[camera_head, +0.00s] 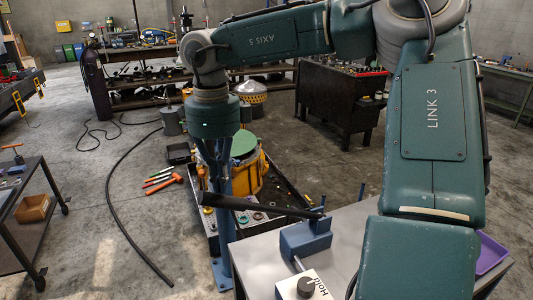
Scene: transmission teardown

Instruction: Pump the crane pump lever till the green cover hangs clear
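The pump lever (265,206) is a long black bar, nearly level, running left from the blue pump block (305,240) on the grey table. My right gripper (217,186) points down at the lever's free left end. Its dark fingers overlap the lever and the blue post (223,250) behind, so I cannot tell whether they grip it. The green cover (244,145) shows behind the gripper, at the top of a yellow housing (251,178). My arm partly hides both, and no gap between them can be made out. My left gripper is not in view.
A black tray with parts (284,193) surrounds the housing. Tools (160,178) and a hose (113,205) lie on the floor at left.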

